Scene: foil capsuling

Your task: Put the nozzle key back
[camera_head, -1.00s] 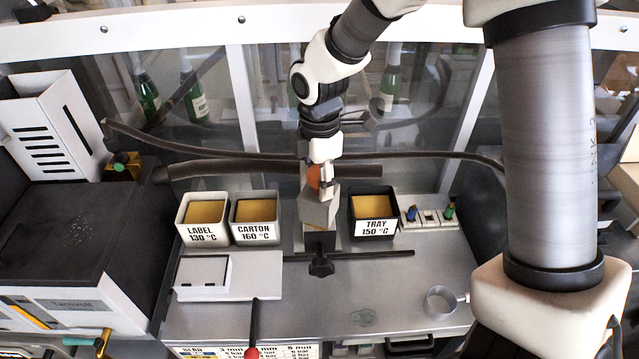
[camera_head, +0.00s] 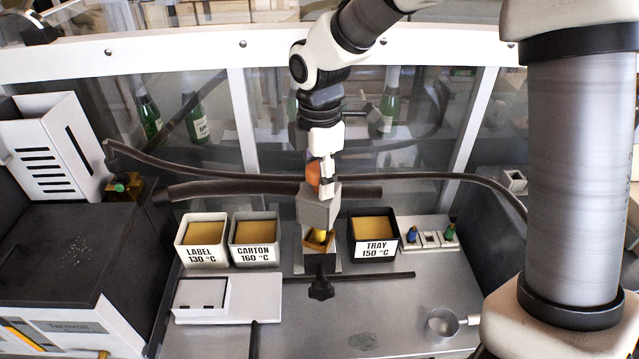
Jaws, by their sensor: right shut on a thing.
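My right gripper (camera_head: 325,172) points down in the middle, shut at a small orange part (camera_head: 313,175) above a grey angular piece (camera_head: 318,208). The piece looks like a lid or cover. It is right above an open box-like unit (camera_head: 334,262) with something yellow (camera_head: 320,238) inside; I cannot tell whether they touch. A black star knob (camera_head: 320,285) is at the unit's front. I cannot make out the nozzle key for certain. A small rack (camera_head: 430,247) at the right has a blue-topped and a green-topped piece with a pale slot between. My left gripper is out of view.
White LABEL (camera_head: 202,258) and CARTON (camera_head: 256,258) pots stand left of the unit, a black TRAY pot (camera_head: 374,251) right. A dark hose (camera_head: 420,177) runs behind. A metal ring (camera_head: 440,323) is front right. The bench's front middle is mostly clear.

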